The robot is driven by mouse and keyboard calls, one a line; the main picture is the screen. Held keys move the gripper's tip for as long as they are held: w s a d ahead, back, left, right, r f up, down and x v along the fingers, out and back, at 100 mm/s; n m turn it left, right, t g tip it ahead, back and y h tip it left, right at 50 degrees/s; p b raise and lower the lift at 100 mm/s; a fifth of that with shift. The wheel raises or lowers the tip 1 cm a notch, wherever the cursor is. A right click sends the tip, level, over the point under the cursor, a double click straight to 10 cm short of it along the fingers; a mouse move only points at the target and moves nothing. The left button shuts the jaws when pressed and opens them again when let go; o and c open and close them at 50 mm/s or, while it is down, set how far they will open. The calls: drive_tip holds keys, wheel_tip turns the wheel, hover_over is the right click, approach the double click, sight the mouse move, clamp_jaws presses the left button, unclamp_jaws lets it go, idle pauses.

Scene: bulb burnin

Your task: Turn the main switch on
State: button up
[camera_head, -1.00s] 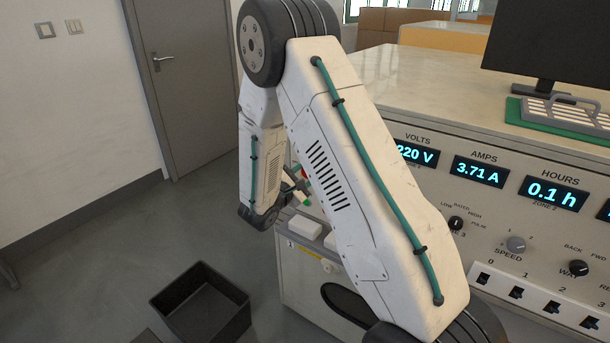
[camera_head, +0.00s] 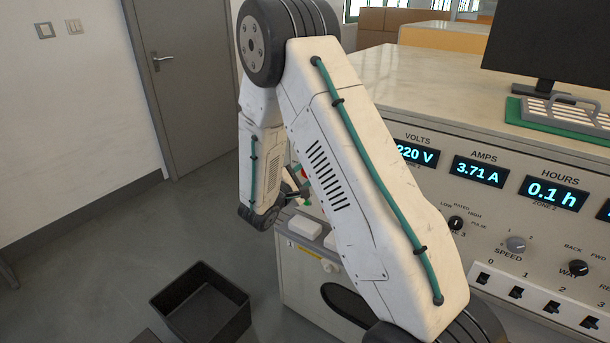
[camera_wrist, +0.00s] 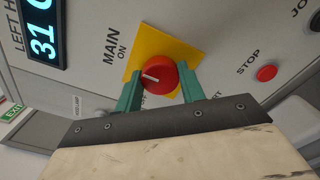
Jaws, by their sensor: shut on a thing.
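The main switch is a round red knob (camera_wrist: 160,77) with a white mark, on a yellow plate (camera_wrist: 149,42) labelled MAIN and ON in the wrist view. A further label below the knob is partly hidden. The white mark points left in the picture, between ON and that hidden label. My gripper (camera_wrist: 157,88) has its green fingers on either side of the knob, closed on it. In the head view my arm hides most of the switch and the gripper.
A red STOP button (camera_wrist: 266,73) sits right of the switch. A lit display (camera_wrist: 40,32) is at upper left. In the head view, a black bin (camera_head: 202,303) stands on the floor and a monitor (camera_head: 545,40) on the bench.

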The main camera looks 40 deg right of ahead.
drive_tip(key=o, duration=1)
drive_tip(key=shift+s, duration=0.1)
drive_tip(key=v, duration=0.8)
drive_tip(key=shift+d, duration=0.1)
